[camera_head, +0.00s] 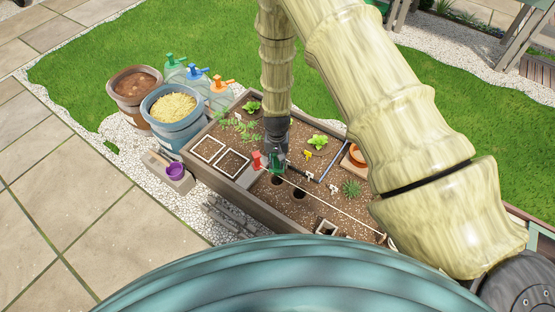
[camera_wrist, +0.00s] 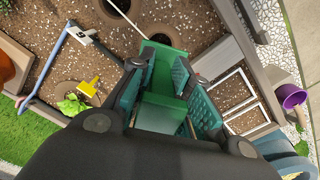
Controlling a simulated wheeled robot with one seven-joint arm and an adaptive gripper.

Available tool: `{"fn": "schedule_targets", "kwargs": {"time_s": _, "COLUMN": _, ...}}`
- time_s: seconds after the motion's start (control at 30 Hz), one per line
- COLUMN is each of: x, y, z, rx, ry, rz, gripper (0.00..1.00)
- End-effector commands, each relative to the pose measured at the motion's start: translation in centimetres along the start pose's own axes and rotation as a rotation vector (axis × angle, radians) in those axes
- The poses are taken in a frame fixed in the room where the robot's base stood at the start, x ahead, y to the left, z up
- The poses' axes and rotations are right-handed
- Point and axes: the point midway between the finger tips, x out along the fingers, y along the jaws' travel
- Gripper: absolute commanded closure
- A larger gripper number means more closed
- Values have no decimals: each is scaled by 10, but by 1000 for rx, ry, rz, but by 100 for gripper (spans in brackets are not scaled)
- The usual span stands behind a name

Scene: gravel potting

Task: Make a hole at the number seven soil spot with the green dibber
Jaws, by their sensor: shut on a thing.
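My gripper (camera_head: 277,163) is over the soil of the wooden planter bed (camera_head: 231,188). It is shut on the green dibber, whose green handle (camera_wrist: 167,68) sits between the two finger pads in the wrist view. The dibber's lower end is hidden, so I cannot tell whether it touches the soil. Dark round holes show in the soil close by, one (camera_head: 298,193) just right of and below my gripper; another (camera_wrist: 160,39) lies just beyond the handle in the wrist view. I cannot read a number seven on any spot.
A red object (camera_head: 256,160) stands just left of my gripper. White square frames (camera_head: 232,162) lie to the left, a blue rod (camera_head: 333,166) and a yellow marker (camera_wrist: 88,87) to the right. A string (camera_head: 330,207) crosses the bed. Buckets (camera_head: 172,128) and a purple cup (camera_head: 176,171) stand outside.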

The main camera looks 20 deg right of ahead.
Motion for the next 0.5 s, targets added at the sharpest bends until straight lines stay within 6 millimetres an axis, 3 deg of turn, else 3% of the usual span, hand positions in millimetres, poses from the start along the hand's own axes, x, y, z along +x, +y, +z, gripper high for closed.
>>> {"fn": "schedule_targets", "kwargs": {"time_s": 0.27, "x": 0, "y": 0, "z": 0, "rx": 0, "ry": 0, "rz": 0, "gripper": 100}}
{"fn": "schedule_targets", "kwargs": {"time_s": 0.5, "x": -12, "y": 0, "z": 0, "rx": 0, "ry": 0, "rz": 0, "gripper": 100}}
